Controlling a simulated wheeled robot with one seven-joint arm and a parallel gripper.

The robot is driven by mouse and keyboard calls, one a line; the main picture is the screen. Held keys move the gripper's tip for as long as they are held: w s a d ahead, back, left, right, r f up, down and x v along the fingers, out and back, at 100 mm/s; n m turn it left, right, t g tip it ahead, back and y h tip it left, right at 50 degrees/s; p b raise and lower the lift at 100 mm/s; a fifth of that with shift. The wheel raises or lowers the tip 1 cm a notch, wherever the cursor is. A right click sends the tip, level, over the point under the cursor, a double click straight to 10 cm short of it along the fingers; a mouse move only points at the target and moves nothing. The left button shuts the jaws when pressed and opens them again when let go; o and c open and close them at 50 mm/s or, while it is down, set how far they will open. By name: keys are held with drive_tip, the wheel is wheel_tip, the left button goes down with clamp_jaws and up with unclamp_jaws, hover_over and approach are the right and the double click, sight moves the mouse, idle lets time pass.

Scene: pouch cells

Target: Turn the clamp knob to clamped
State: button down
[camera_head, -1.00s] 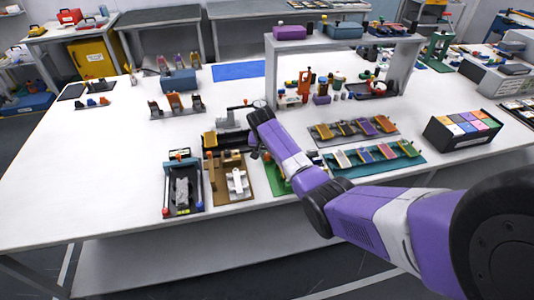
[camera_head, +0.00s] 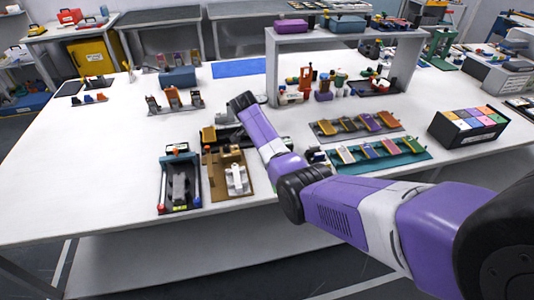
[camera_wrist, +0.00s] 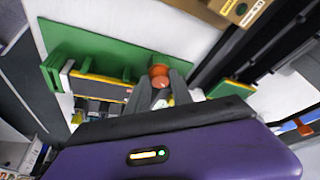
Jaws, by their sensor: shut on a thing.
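A round red-orange knob (camera_wrist: 159,70) shows in the wrist view at the edge of a green fixture plate (camera_wrist: 85,45). My gripper (camera_wrist: 160,84) has its two grey fingers close together at the knob, shut on it. The fingers hide part of the knob, and I cannot read which setting it is at. In the head view my purple arm reaches over the fixtures at the table's front, and it hides the gripper and the knob.
A brown board fixture (camera_head: 219,184) and a black fixture with red and blue ends (camera_head: 167,192) stand left of my arm. Trays of coloured pouches, including a teal one (camera_head: 345,170), lie to the right. A grey shelf (camera_head: 272,75) stands behind.

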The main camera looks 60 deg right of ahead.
drive_tip(key=m+b, duration=0.2)
drive_tip(key=m+g+b, duration=0.1)
drive_tip(key=m+b, duration=0.1)
drive_tip(key=b, duration=0.1)
drive_tip(key=shift+w+d+f, duration=0.1)
drive_tip(key=shift+w+f, duration=0.05)
drive_tip(key=shift+f, duration=0.05)
drive_tip(key=shift+r+m+g+y+b, duration=0.15)
drive_tip(key=shift+m+g+y+b, duration=0.25)
drive_tip(key=shift+m+b, duration=0.45)
drive_tip(key=shift+r, duration=0.1)
drive_tip(key=c, duration=1.4)
unclamp_jaws()
drive_tip(key=v, duration=0.7)
drive_tip(key=shift+r+b, duration=0.35)
drive_tip(key=shift+b, duration=0.1)
